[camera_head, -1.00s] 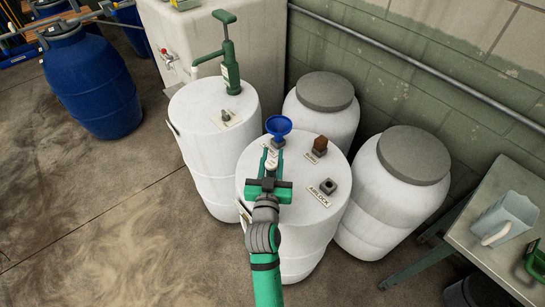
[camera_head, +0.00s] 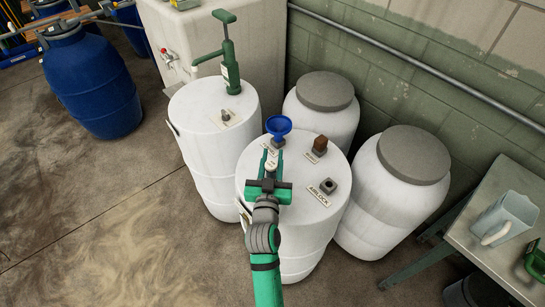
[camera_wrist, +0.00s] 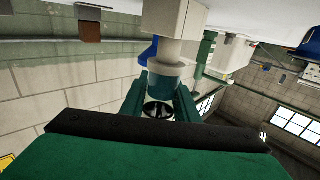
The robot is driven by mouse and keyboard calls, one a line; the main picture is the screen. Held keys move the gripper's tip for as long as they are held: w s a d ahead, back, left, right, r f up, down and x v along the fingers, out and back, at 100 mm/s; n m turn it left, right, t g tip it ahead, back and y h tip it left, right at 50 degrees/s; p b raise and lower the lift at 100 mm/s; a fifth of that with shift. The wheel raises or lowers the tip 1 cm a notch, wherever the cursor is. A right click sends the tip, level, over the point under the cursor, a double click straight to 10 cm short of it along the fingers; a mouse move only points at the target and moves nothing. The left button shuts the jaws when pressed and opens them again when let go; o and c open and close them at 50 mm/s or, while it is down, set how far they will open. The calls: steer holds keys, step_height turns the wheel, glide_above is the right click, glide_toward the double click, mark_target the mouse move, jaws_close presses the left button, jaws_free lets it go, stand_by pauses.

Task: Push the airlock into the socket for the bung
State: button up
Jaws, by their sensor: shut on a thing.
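My gripper (camera_head: 269,171) is shut on a small pale piece with a teal band (camera_wrist: 165,82), which I take to be the airlock; it also shows in the head view (camera_head: 271,162). It is above the near white drum, left of the block labelled AIRLOCK (camera_head: 328,186). A brown bung (camera_head: 320,144) stands on a dark seat with a small label, at the right back of the drum top. It hangs upside down in the wrist view (camera_wrist: 90,30). My fingers hide part of the held piece. I cannot tell whether its lower end touches anything.
A blue funnel (camera_head: 278,126) stands on the drum top (camera_head: 298,215) just behind my gripper. A green pump (camera_head: 228,70) rises from the white drum at left. Two grey-lidded drums (camera_head: 404,155) (camera_head: 326,91) stand right and behind. A grey table (camera_head: 470,240) is at far right.

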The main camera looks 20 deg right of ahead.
mark_target(271, 174)
steer(key=shift+f, duration=0.35)
steer(key=o, duration=1.1)
steer(key=v, duration=1.1)
steer(key=shift+r, duration=0.1)
